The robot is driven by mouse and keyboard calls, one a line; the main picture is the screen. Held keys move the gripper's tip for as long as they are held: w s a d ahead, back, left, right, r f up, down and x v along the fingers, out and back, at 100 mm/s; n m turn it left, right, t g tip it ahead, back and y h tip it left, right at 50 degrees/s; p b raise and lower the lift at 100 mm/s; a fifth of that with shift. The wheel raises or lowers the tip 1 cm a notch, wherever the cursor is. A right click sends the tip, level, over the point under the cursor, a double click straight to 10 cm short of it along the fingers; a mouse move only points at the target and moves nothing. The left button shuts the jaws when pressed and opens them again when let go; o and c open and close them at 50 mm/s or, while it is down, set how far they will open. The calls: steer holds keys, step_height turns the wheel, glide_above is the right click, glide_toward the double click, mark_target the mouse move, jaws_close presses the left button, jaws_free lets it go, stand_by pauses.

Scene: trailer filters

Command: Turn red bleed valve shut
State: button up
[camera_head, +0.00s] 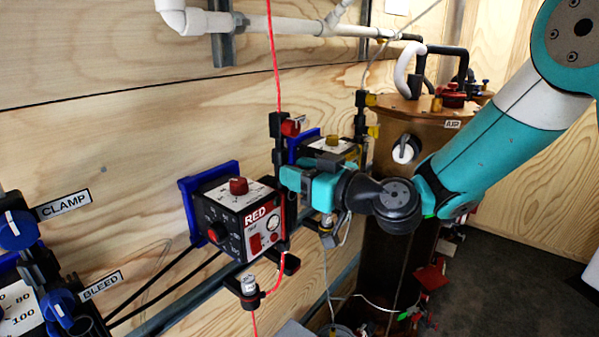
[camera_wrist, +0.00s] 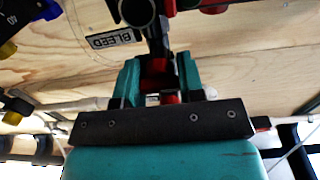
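My gripper (camera_head: 288,178) is at the black upright fitting (camera_head: 277,153) beside the red control box, and hides part of it. In the wrist view, my gripper's teal fingers (camera_wrist: 158,76) stand apart, one on each side of a dark red part (camera_wrist: 156,70), which looks like the red bleed valve. In the head view the bleed valve is hidden behind my gripper. Another red valve handle (camera_head: 290,127) shows just above my gripper.
The red control box (camera_head: 240,215) stands close to the left of my gripper. A yellow-knobbed box (camera_head: 330,146) is behind it. A brown cylinder (camera_head: 428,120) stands to the right. Blue clamp (camera_head: 17,230) and bleed (camera_head: 57,306) valves are far left. Hoses hang below.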

steer(key=shift+m+b, duration=0.3)
steer(key=shift+m, duration=0.5)
steer(key=o, duration=0.9)
steer(key=b+v, duration=0.9)
steer(key=v, duration=0.8)
steer(key=shift+s+d, duration=0.2)
steer(key=shift+d, duration=0.05)
